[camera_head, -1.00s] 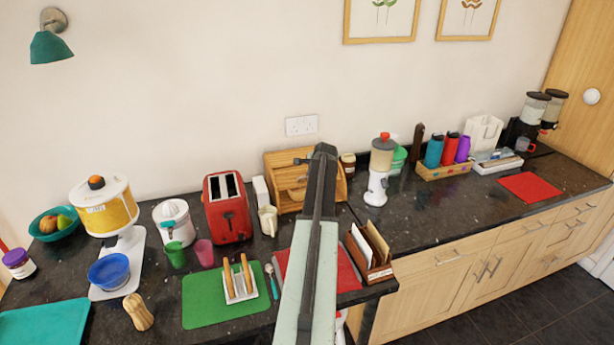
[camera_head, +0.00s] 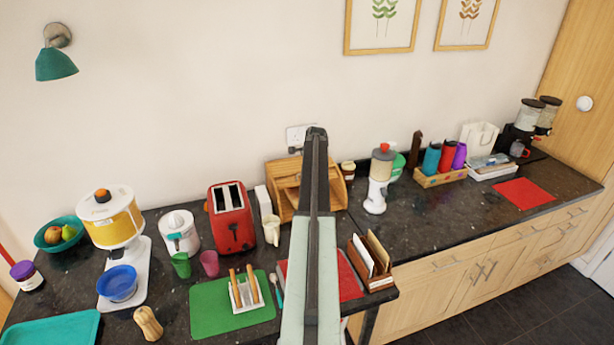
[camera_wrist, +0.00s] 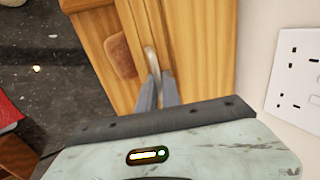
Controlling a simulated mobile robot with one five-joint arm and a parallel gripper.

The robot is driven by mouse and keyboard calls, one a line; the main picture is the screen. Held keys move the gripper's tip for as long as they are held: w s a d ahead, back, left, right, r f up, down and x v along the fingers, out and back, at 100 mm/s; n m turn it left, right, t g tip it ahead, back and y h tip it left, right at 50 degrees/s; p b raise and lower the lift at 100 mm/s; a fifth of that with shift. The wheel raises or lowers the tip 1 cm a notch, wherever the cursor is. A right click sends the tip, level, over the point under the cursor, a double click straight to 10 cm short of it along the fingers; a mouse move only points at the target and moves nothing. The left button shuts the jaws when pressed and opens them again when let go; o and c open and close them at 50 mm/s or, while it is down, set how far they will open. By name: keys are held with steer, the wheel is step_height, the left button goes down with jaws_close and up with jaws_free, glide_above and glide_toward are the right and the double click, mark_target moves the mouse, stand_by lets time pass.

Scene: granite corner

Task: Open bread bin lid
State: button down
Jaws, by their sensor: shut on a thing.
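The wooden bread bin (camera_head: 283,201) stands against the wall behind the red toaster's right side in the head view, partly hidden by my arm. In the wrist view its wooden lid (camera_wrist: 200,45) is close below my gripper (camera_wrist: 158,92). The fingers are shut on the lid's thin metal handle (camera_wrist: 151,58). A rounded brown piece (camera_wrist: 118,55) shows beside the handle; I cannot tell what it is. My fingertips are hidden behind the arm in the head view. How far the lid is open is hard to tell.
A red toaster (camera_head: 231,222) and a cream mug (camera_head: 271,230) stand left of the bin. A white grinder (camera_head: 379,180) and a letter holder (camera_head: 372,262) stand to its right. The wall with a socket (camera_wrist: 297,75) is close beside the gripper.

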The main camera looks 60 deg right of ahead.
steer(key=shift+s+d, duration=0.15)
steer(key=shift+d, duration=0.2)
steer(key=c, duration=1.5)
jaws_free()
steer(key=shift+s, duration=0.1)
steer(key=shift+c, duration=0.2)
steer(key=shift+a, duration=0.1)
steer(key=shift+r, duration=0.15)
steer(key=shift+w+a+r+p, duration=0.15)
steer(key=shift+w+r+p, duration=0.05)
steer(key=shift+p, duration=0.15)
steer(key=p+v, duration=0.6)
steer(key=v, duration=0.1)
steer(key=shift+s+r+p, duration=0.15)
steer(key=shift+s+p, duration=0.15)
steer(key=shift+s, duration=0.05)
